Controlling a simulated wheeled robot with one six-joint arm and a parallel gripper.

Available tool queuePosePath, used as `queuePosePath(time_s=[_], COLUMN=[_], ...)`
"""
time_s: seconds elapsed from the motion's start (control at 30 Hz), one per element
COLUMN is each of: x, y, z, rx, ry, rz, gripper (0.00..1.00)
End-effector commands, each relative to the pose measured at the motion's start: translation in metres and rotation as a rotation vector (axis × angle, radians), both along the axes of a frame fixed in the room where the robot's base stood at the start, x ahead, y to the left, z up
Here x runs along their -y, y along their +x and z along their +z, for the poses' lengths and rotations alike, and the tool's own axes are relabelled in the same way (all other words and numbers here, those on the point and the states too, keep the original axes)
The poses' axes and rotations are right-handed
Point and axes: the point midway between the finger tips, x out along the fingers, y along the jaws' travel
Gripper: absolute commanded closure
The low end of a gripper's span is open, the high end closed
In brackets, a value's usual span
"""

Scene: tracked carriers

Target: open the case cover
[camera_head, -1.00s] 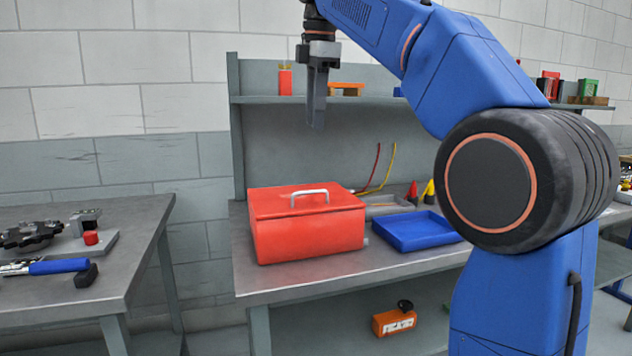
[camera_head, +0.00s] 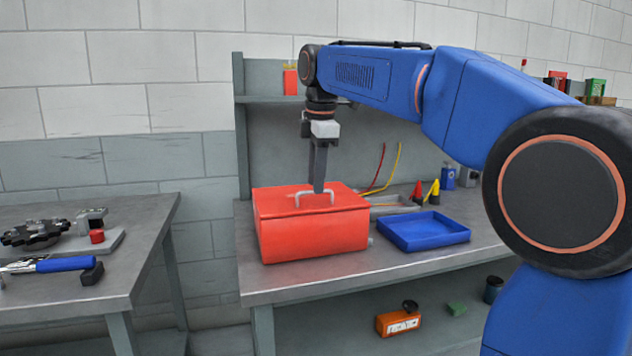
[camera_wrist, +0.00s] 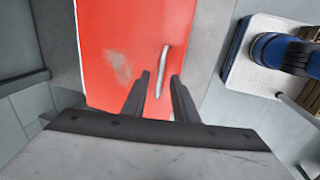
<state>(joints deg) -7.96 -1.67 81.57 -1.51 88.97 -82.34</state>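The red case (camera_head: 312,237) stands on the grey workbench with its cover (camera_head: 275,197) down and a light metal handle (camera_head: 315,191) on top. My gripper (camera_head: 319,188) points straight down at the handle, its tips at or just above it in the head view. In the wrist view the cover (camera_wrist: 115,55) lies below, and my gripper (camera_wrist: 160,78) has its two fingers apart. The handle (camera_wrist: 162,70) shows between and just beyond the fingertips. I cannot tell whether the fingers touch it.
A blue tray (camera_head: 424,232) sits right of the case, with a grey tray (camera_head: 392,207) and red and yellow wires behind. A shelf (camera_head: 265,99) runs above the bench at the back. A second table (camera_head: 150,225) with tools stands at left.

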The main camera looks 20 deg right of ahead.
Motion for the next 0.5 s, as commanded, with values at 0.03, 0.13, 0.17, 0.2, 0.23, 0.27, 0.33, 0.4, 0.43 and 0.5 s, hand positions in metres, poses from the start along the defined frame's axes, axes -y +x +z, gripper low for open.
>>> queuePosePath(time_s=[0.03, 0.13, 0.17, 0.2, 0.23, 0.27, 0.33, 0.4, 0.43, 0.5], x=[0.0001, 0.0001, 0.0001, 0.0001, 0.0001, 0.0001, 0.0001, 0.0001, 0.0001, 0.0001], y=[0.0003, 0.0016, 0.0017, 0.0019, 0.0019, 0.0020, 0.0020, 0.0020, 0.0020, 0.0020], z=[-0.0042, -0.0089, -0.0097, -0.0104, -0.0107, -0.0109, -0.0110, -0.0109, -0.0109, -0.0109], rx=[-0.001, 0.000, 0.001, 0.001, 0.001, 0.001, 0.001, 0.001, 0.001, 0.001], ry=[0.000, 0.000, 0.000, 0.000, 0.000, 0.000, 0.000, 0.000, 0.000, 0.000], rz=[0.000, 0.000, 0.000, 0.000, 0.000, 0.000, 0.000, 0.000, 0.000, 0.000], gripper=[0.74, 0.74, 0.74, 0.74, 0.74, 0.74, 0.74, 0.74, 0.74, 0.86])
